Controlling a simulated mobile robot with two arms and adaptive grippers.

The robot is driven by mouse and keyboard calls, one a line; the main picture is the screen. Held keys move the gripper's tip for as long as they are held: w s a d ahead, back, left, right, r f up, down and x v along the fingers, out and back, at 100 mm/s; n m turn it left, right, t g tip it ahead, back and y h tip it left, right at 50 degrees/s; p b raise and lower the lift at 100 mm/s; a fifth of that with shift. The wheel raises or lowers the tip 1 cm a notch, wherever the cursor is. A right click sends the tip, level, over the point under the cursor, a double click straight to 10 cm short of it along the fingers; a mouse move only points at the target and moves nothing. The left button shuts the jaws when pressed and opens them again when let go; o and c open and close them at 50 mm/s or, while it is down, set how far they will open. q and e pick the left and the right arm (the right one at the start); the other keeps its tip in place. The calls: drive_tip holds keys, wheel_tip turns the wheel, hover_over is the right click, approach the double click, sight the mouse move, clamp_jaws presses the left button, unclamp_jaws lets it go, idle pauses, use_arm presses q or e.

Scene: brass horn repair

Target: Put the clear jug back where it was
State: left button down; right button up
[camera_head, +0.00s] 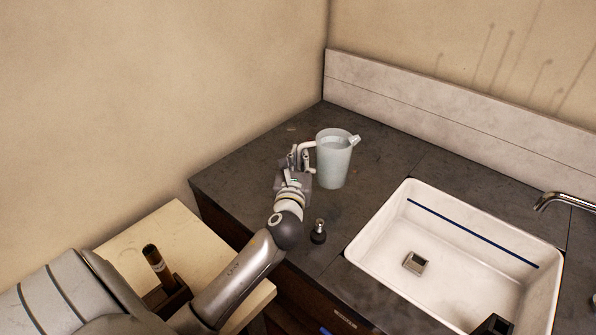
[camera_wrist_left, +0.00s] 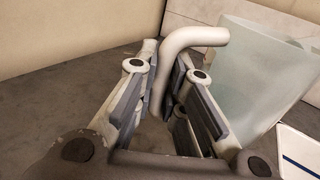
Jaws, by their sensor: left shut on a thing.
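The clear jug (camera_head: 333,160) is upright on the dark counter, left of the sink, in the head view. Its pale handle points left, toward my gripper. My left gripper (camera_head: 300,160) is at the handle. In the left wrist view the jug (camera_wrist_left: 262,75) fills the right side, and its bent handle (camera_wrist_left: 190,42) runs down between the two fingers of my left gripper (camera_wrist_left: 163,85), which are shut on it. Whether the jug's base touches the counter is hard to tell. My right gripper is not in view.
A white sink (camera_head: 455,240) with a drain and a dark object at its front is right of the jug. A tap (camera_head: 560,200) stands at the far right. A small dark bottle (camera_head: 318,233) stands near the counter's front edge. The counter (camera_head: 385,150) behind the jug is clear.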

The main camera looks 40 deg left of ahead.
use_arm(q)
drive_tip(key=shift+w+a+f, duration=0.35)
drive_tip(key=shift+a+f, duration=0.05)
drive_tip(key=shift+f, duration=0.15)
drive_tip(key=f, duration=0.2)
drive_tip(key=f+b, duration=0.1)
drive_tip(key=shift+w+a+f, duration=0.15)
drive_tip(key=shift+w+a, duration=0.1)
drive_tip(key=shift+a, duration=0.05)
drive_tip(key=shift+f, duration=0.35)
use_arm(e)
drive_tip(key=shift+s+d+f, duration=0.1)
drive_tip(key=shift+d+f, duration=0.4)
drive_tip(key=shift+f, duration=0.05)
use_arm(q)
drive_tip(key=shift+f, duration=0.2)
drive_tip(key=c, duration=1.5)
unclamp_jaws()
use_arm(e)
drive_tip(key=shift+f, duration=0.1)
